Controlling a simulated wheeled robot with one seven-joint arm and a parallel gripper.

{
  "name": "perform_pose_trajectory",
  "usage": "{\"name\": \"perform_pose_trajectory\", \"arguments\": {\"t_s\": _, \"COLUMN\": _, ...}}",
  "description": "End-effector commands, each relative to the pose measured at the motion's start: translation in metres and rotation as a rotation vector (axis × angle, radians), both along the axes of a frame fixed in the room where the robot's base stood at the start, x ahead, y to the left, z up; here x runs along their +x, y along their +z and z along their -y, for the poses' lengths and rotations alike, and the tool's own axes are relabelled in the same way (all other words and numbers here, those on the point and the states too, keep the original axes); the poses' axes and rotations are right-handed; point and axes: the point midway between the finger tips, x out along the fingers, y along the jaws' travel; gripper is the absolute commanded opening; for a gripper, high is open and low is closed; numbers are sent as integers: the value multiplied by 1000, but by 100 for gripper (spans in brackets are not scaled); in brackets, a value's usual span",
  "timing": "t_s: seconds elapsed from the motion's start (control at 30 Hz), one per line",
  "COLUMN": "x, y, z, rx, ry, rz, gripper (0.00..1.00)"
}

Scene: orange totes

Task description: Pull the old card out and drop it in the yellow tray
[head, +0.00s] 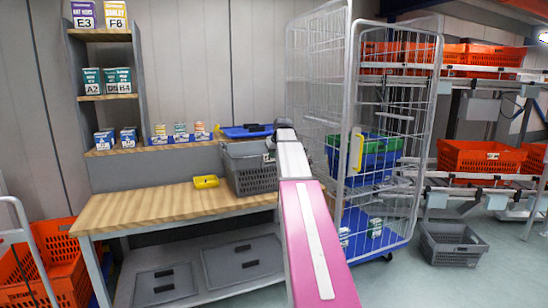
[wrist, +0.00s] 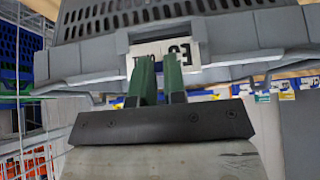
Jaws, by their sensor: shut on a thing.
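The old card (wrist: 184,49) is a white label with dark print, upside down in the wrist view, in the holder on the wall of a grey tote (wrist: 95,66). My gripper (wrist: 159,57) has two green fingers at the card, shut on it with a narrow gap between them. The fingers cover part of the card. In the head view the grey tote (head: 255,178) stands on the bench, and my arm hides the card and the fingers. The yellow tray (head: 206,182) lies on the bench just left of the tote and looks empty.
The wooden bench (head: 150,207) is clear left of the yellow tray. A wire cage trolley (head: 349,110) stands close on the right of my arm. Shelves with small boxes rise at the back left.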

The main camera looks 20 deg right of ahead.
Motion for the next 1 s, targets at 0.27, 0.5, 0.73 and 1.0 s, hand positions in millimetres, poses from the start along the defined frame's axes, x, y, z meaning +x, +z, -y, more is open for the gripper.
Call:
{"name": "perform_pose_trajectory", "arguments": {"t_s": 0.27, "x": -2, "y": 13, "z": 0, "rx": 0, "ry": 0, "rz": 1, "gripper": 2}}
{"name": "perform_pose_trajectory", "arguments": {"t_s": 0.5, "x": -2, "y": 23, "z": 0, "rx": 0, "ry": 0, "rz": 1, "gripper": 2}}
{"name": "perform_pose_trajectory", "arguments": {"t_s": 0.73, "x": -4, "y": 33, "z": 0, "rx": 0, "ry": 0, "rz": 0, "gripper": 2}}
{"name": "perform_pose_trajectory", "arguments": {"t_s": 1.0, "x": -5, "y": 43, "z": 0, "rx": 0, "ry": 0, "rz": 1, "gripper": 2}}
